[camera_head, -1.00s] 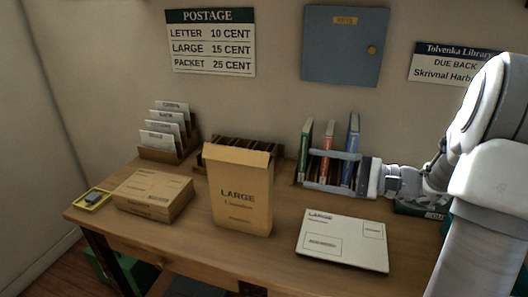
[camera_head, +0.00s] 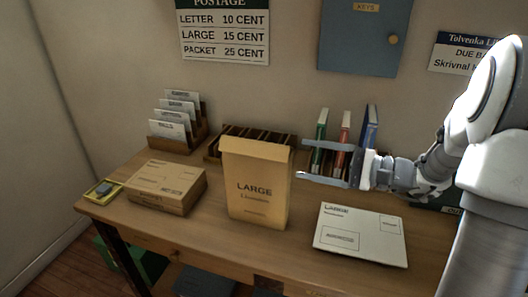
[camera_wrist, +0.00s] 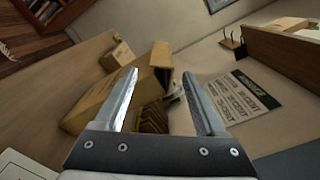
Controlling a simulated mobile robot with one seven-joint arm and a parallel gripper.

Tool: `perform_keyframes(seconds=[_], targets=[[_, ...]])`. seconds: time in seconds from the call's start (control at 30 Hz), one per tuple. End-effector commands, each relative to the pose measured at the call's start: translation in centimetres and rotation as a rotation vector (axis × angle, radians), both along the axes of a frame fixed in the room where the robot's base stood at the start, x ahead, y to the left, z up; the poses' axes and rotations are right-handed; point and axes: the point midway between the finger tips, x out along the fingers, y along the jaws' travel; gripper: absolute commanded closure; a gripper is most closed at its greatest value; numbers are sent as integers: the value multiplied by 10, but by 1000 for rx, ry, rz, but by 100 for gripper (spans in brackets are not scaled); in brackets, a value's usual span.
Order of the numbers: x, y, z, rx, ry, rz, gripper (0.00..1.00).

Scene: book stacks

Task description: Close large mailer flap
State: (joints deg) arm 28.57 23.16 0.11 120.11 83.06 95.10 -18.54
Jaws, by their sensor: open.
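The large mailer (camera_head: 257,195) is a tan packet marked LARGE, standing upright on the desk in the head view. Its flap (camera_head: 256,149) is a paler band along the top, a little wider than the body; its exact angle is hard to tell. My gripper (camera_head: 303,160) is open and empty just right of the mailer's upper edge, fingers pointing left, one above the other in the picture. In the wrist view the mailer (camera_wrist: 88,103) lies ahead, partly behind one finger of my gripper (camera_wrist: 160,73). I cannot tell whether a finger touches it.
Upright books (camera_head: 343,140) in a rack stand behind my gripper. A brown parcel (camera_head: 165,186) lies left of the mailer, a white envelope (camera_head: 361,234) to its right. A letter rack (camera_head: 178,125) and a slotted wooden holder (camera_head: 228,134) stand behind. Bare desk lies between mailer and envelope.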

Motion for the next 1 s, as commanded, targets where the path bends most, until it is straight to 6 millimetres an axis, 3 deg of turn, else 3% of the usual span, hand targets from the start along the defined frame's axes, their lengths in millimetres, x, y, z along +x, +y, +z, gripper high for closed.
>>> perform_keyframes(seconds=[0.3, 0.5, 0.93, 1.0], targets=[[23, 66, -1, 0, 0, 4, 28], [33, 93, 0, 0, 0, 2, 28], [38, 103, 0, 0, 0, -1, 28], [38, 103, 0, 0, 0, -1, 36]])
